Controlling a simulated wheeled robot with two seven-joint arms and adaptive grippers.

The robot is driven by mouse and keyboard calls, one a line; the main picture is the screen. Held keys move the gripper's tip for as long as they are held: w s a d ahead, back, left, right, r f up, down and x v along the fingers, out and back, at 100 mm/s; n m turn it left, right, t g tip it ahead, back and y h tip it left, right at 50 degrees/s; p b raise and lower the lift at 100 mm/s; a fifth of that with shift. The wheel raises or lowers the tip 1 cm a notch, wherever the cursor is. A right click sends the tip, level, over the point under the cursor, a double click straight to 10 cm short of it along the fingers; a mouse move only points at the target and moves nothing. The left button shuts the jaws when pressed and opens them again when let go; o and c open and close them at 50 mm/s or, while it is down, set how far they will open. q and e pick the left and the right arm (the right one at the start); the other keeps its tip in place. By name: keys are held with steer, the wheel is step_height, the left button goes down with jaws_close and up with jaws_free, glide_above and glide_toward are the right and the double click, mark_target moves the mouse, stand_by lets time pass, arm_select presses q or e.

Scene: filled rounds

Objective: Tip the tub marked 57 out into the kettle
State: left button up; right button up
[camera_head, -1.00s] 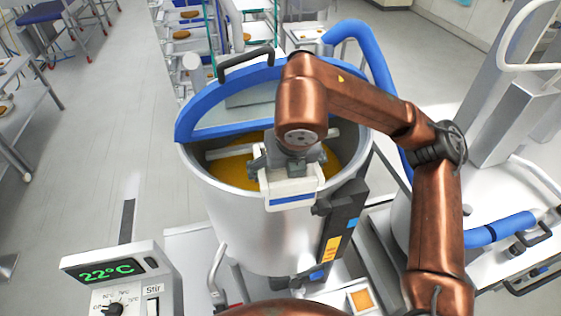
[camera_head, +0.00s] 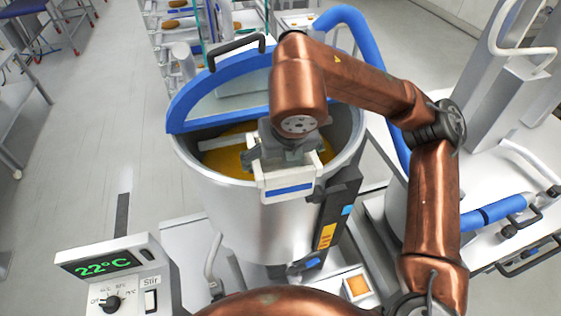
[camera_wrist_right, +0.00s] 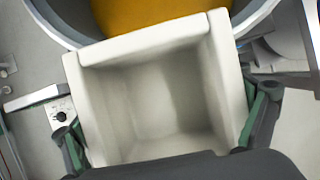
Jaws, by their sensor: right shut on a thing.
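The kettle (camera_head: 225,207) is a large silver pot with orange-yellow filling in it and a blue-rimmed, half-raised clear lid (camera_head: 190,108) at its back. My right gripper (camera_head: 282,150) is shut on a white tub (camera_head: 290,176) at the kettle's near rim. In the right wrist view the green-edged fingers (camera_wrist_right: 165,125) grip the tub's two sides. The tub (camera_wrist_right: 165,95) looks empty inside, and its one edge lies towards the orange filling (camera_wrist_right: 155,12). A blue band shows on the tub, but no number is readable. My left gripper is not in view.
A control box (camera_head: 112,275) reading 22°C stands at the front left. A small white dish with an orange square (camera_head: 357,286) sits at the front right. Shelves with round brown items stand at the back.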

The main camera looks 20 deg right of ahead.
steer(key=shift+r+p, duration=1.4)
steer(key=shift+r, duration=1.4)
